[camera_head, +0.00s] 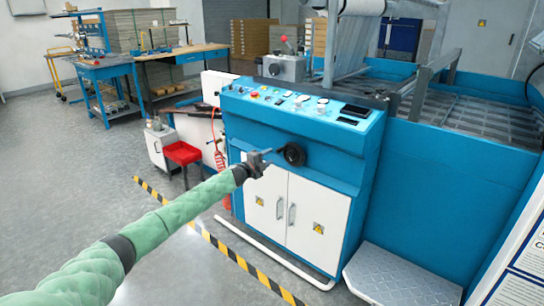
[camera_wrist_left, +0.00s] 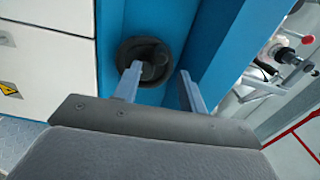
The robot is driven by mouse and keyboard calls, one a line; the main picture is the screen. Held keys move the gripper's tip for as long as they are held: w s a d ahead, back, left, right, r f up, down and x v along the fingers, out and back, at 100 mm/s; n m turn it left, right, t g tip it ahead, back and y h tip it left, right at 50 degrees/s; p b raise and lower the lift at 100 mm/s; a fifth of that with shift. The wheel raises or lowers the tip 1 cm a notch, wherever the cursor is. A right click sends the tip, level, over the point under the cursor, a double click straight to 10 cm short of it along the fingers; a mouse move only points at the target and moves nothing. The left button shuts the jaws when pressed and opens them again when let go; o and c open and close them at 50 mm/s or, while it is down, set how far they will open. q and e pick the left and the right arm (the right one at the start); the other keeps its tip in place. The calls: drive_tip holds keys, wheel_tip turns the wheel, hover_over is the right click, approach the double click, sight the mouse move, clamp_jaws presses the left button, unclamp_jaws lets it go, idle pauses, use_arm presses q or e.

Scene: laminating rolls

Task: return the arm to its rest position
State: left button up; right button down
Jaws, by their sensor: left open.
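My left arm, in a green padded sleeve, reaches in from the lower left of the head view. My left gripper (camera_head: 262,158) is in front of the blue machine (camera_head: 300,115), to the left of a black round handwheel (camera_head: 294,154). In the left wrist view the gripper (camera_wrist_left: 157,88) shows two fingers standing apart with nothing held between them. The black handwheel (camera_wrist_left: 148,60) is beyond the fingers there, partly behind the left one. I cannot tell whether that finger touches it. My right gripper is not in either view.
White cabinet doors (camera_head: 290,210) are below the handwheel. A checker-plate step (camera_head: 400,275) stands at the lower right. Yellow-black floor tape (camera_head: 215,240) runs along the machine's front. A red stool (camera_head: 182,153) is to the left. The grey floor at left is open.

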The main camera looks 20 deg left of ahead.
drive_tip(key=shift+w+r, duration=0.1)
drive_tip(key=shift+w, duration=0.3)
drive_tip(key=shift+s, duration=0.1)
